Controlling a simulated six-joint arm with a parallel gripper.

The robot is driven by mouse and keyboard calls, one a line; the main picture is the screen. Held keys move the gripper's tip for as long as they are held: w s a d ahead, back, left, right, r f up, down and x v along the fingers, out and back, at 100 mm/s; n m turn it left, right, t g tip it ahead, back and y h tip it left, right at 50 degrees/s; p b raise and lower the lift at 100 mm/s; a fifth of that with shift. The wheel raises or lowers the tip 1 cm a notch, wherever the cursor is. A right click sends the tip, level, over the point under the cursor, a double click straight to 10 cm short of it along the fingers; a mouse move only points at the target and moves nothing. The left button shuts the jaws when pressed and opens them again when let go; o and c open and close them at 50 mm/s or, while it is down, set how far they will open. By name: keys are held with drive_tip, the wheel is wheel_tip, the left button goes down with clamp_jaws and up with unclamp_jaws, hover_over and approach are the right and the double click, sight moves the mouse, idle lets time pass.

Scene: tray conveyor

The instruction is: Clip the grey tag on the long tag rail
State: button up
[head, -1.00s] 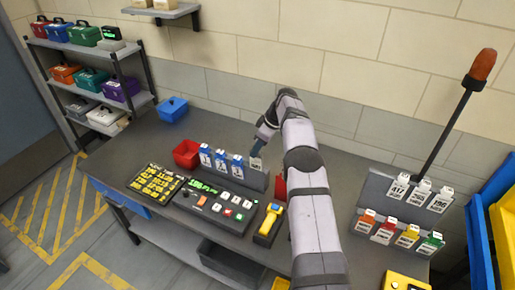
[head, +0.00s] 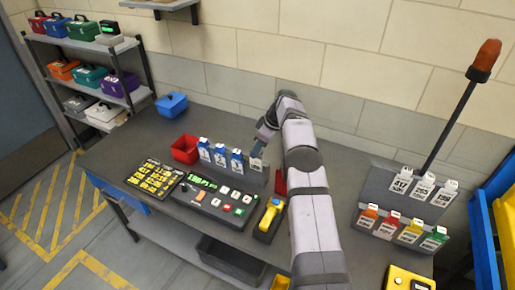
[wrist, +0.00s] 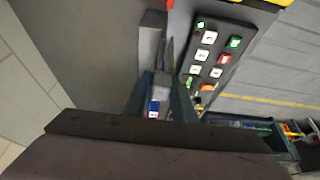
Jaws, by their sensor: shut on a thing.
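The long tag rail (head: 228,174) is a grey upright strip at the back of the bench, behind the control panel. Several blue tags with white labels, one of them (head: 220,155), stand along its left and middle part. My gripper (head: 258,153) is at the right end of this row, shut on the grey tag (head: 256,163), which is small and partly hidden by the fingers. I cannot tell whether the tag touches the rail. In the wrist view my gripper (wrist: 160,100) points at the rail (wrist: 150,45), with a blue tag (wrist: 154,106) showing between the fingers.
A control panel (head: 212,198) and a yellow handheld device (head: 269,218) lie in front of the rail. A red bin (head: 185,149) stands to its left. A rack (head: 385,205) on the right holds white and coloured tags. The bench's left end is largely clear.

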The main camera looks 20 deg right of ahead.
sight(258, 159)
drive_tip(key=shift+f+b, duration=1.8)
drive_tip(key=shift+f, duration=1.1)
drive_tip(key=o, duration=1.2)
drive_tip(key=shift+c, duration=0.2)
drive_tip(key=shift+b+v, duration=1.45)
drive_tip(key=shift+v, duration=2.25)
